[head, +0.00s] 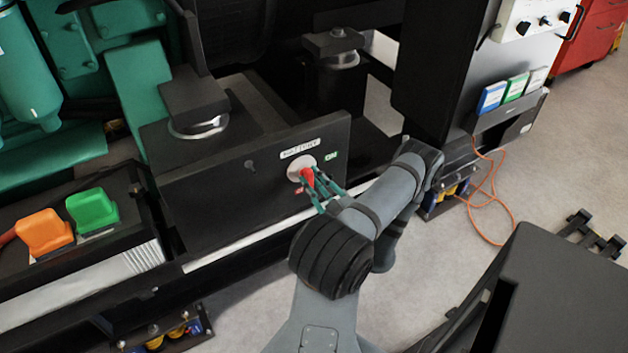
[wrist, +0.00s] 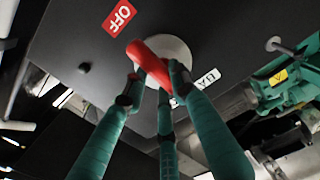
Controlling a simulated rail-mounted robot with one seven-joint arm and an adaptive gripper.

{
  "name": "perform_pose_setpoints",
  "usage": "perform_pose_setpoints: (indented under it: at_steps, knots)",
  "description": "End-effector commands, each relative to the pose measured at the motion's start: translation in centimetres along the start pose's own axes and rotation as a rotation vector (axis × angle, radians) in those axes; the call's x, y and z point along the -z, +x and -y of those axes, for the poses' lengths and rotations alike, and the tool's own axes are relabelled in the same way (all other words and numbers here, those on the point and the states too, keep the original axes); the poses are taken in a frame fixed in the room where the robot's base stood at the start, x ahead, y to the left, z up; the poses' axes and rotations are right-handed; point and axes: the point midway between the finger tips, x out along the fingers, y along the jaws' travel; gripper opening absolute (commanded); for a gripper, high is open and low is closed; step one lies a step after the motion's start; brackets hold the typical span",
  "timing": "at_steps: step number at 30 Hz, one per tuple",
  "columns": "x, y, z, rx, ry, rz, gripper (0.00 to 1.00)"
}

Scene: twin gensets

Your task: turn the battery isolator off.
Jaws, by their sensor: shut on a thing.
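The battery isolator's red handle (head: 307,175) sits on a round pale disc (head: 296,167) on a black panel (head: 215,195). A label above the disc reads BATTERY. A green ON label (head: 331,155) is to its right, and a small red label (head: 299,190) is below it. My gripper (head: 315,189) has its green fingers shut on the handle. In the wrist view the red handle (wrist: 150,62) lies slanted between the fingertips, one end toward the red OFF label (wrist: 119,16). The fingers hide part of the handle and disc.
An orange cover (head: 44,232) and a green cover (head: 92,209) are on the battery at the left. A black cabinet with document holders (head: 505,100) stands at the right, with an orange cable (head: 497,200) on the floor.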

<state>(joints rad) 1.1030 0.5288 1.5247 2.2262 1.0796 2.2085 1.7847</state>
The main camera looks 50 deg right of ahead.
Motion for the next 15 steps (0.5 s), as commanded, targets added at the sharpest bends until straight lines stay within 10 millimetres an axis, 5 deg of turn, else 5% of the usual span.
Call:
perform_pose_setpoints:
  at_steps: [12, 13, 15]
  knots:
    - [-0.01, -0.02, 0.01, -0.002, 0.017, 0.0, 0.0]
    - [-0.01, -0.02, 0.01, -0.002, 0.017, 0.0, 0.28]
    - [-0.01, -0.02, 0.02, -0.001, 0.016, 0.0, 0.32]
